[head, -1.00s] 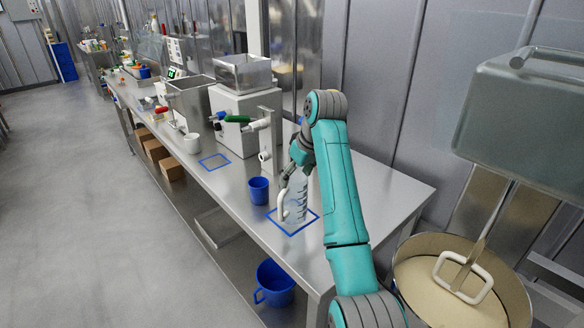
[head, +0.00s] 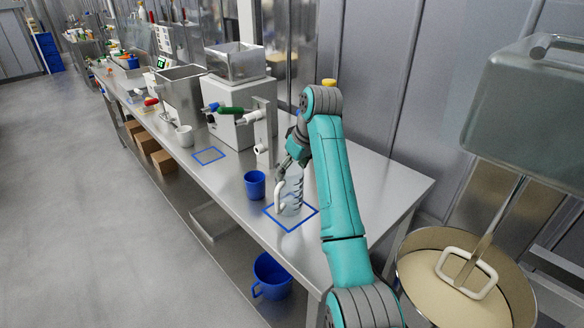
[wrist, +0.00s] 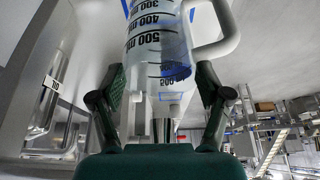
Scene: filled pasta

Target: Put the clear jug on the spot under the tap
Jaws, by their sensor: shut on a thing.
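The clear jug (head: 291,194) has a white handle and dark measuring marks. In the head view it is upright at a blue square outline (head: 272,214) on the steel bench; I cannot tell whether its base touches the bench. My gripper (head: 288,168) is shut on the jug from behind. The wrist view shows the marked jug wall (wrist: 158,45) between the two fingers (wrist: 160,90). A white tap (head: 252,117) with a green handle (head: 230,110) is on the white machine, left of the jug. Another blue outline (head: 209,164) lies on the bench left of that tap.
A blue mug (head: 254,184) stands close to the left of the jug. A white mug (head: 185,136) is farther along the bench. A large pot (head: 420,290) is at the right. The bench right of my arm is clear.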

